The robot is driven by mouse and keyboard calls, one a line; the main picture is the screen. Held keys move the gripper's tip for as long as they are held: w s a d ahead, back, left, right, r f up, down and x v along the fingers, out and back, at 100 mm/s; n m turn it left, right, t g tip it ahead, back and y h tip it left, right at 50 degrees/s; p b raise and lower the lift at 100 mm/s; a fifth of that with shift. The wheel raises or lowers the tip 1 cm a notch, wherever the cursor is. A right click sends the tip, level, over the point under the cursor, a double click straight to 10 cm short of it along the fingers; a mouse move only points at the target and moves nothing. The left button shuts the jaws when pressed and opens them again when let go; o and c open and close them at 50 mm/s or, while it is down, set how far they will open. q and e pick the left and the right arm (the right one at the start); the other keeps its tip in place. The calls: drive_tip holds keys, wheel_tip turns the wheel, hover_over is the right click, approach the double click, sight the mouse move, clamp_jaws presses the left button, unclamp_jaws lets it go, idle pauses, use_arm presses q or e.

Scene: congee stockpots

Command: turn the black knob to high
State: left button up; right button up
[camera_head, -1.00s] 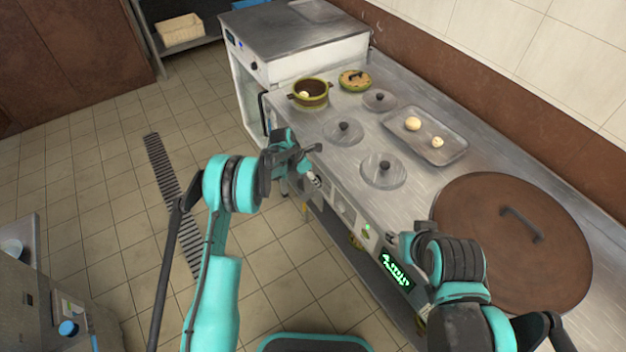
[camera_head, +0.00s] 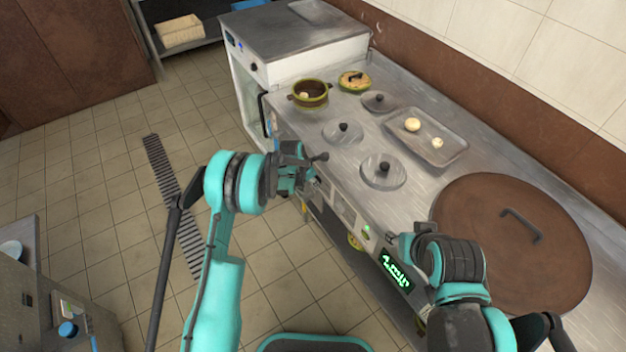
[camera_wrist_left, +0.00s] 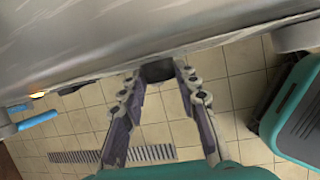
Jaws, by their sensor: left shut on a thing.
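The black knob (camera_wrist_left: 157,71) is on the counter's front face, between the two fingertips of my left gripper in the left wrist view. My left gripper (camera_head: 312,180) is shut on it at the counter's front edge. In the head view the gripper and wrist hide the knob, so I cannot read its setting. My right gripper (camera_head: 393,240) is beside the counter front near the green display; its fingers are too small and covered to tell open from shut.
The steel counter (camera_head: 335,192) carries several round lids, a tray (camera_head: 455,152) with two pale pieces, a green-rimmed pot (camera_head: 310,94) and a large brown lid (camera_head: 480,230). A green lit display (camera_head: 395,270) is on the front. The tiled floor (camera_head: 110,220) at left is largely clear.

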use_arm(q)
drive_tip(key=shift+s+d+f+m+t+y, duration=0.1)
drive_tip(key=shift+s+m+t+y, duration=0.1)
drive_tip(key=shift+t+y, duration=0.5)
drive_tip(key=shift+s+d+m+t+y, duration=0.15)
drive_tip(key=shift+t+y, duration=0.25)
drive_tip(key=shift+t, duration=0.6)
drive_tip(key=o, duration=1.2)
drive_tip(key=shift+w, duration=0.1)
drive_tip(key=shift+c, duration=0.2)
drive_tip(key=v, duration=1.2)
